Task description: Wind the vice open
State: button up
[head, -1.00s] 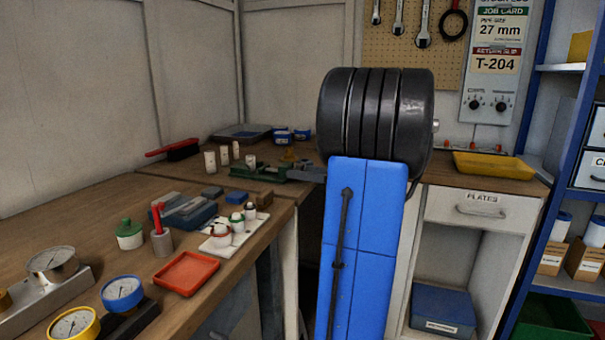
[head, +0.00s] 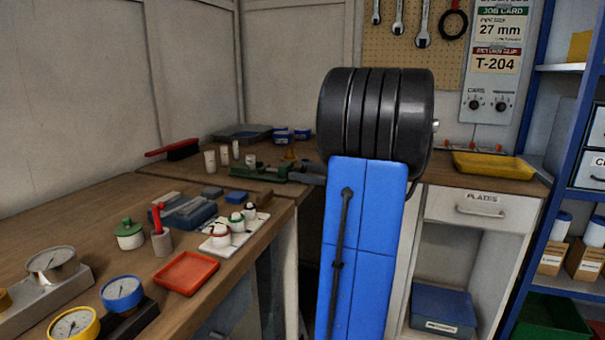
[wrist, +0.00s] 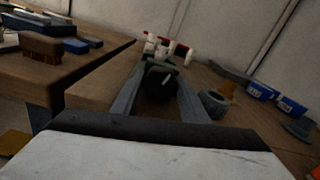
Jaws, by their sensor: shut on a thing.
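The green vice (head: 262,171) is on the far bench top, partly hidden by my gripper and arm. In the wrist view, its green body (wrist: 166,61) shows just past the fingertips. A dark round knob or handle end (wrist: 160,86) with a pale mark faces the wrist camera. My gripper (wrist: 159,80) has a grey finger on each side of this knob and is shut on it. In the head view my gripper (head: 305,173) reaches the vice's right end. The gap between the vice jaws is too small to judge.
White cylinders (head: 224,155) and blue tubs (head: 282,136) stand around the vice. A red-handled brush (head: 180,150) lies to its left. The near bench holds gauges (head: 122,292), a red tray (head: 186,273) and a white rack (head: 236,232). A yellow tray (head: 493,166) is at right.

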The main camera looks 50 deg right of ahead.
jog(key=shift+n, duration=1.6)
jog(key=o, duration=1.1)
jog(key=shift+c, duration=0.2)
jog(key=shift+f, duration=0.1)
